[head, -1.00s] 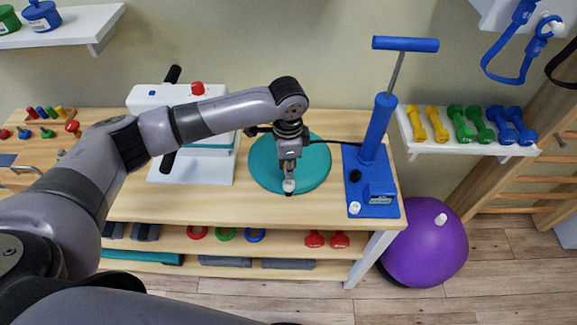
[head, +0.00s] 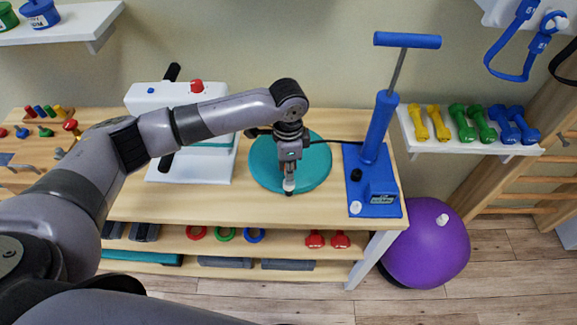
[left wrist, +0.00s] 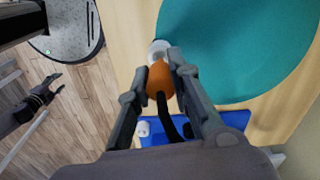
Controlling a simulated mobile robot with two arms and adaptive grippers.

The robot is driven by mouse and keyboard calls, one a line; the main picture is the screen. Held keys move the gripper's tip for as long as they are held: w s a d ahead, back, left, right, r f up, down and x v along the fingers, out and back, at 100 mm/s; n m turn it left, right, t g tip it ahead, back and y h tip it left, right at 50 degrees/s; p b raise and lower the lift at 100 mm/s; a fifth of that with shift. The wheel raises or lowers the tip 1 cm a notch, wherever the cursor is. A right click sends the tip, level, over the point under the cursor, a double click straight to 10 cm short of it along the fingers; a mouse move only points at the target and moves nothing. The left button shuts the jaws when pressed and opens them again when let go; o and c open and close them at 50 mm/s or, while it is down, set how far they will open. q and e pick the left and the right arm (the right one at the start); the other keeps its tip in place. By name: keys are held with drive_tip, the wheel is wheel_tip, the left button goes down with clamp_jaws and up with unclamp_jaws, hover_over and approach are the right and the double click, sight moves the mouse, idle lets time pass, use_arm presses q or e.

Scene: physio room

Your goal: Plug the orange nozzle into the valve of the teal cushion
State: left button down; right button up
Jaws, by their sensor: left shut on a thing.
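The teal cushion (head: 313,172) lies flat on the wooden table; it also shows in the left wrist view (left wrist: 245,45). Its pale valve (left wrist: 158,48) sits at the cushion's edge. My left gripper (head: 289,187) is over the cushion's front edge. In the left wrist view its fingers are shut on the orange nozzle (left wrist: 160,80), with a black hose behind it. The nozzle's front end overlaps the valve in that view; I cannot tell whether it is inside. My right gripper (left wrist: 53,86) shows at the left wrist view's left, fingers apart and empty, over the floor.
A blue pump (head: 378,145) stands right of the cushion, with a black hose running from it. A white device (head: 170,96) with a red knob stands to the left. The table's front edge (head: 240,226) is close to the gripper. A purple ball (head: 425,250) is on the floor.

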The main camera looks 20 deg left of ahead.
use_arm(q)
drive_tip(key=shift+f, duration=0.95)
drive_tip(key=shift+f, duration=0.35)
idle(0.5)
drive_tip(key=c, duration=1.4)
unclamp_jaws()
drive_tip(key=shift+o, duration=0.4)
drive_tip(key=shift+r+p, duration=1)
drive_tip(key=shift+p, duration=0.2)
drive_tip(key=shift+r+p, duration=2.55)
drive_tip(key=shift+p, duration=0.4)
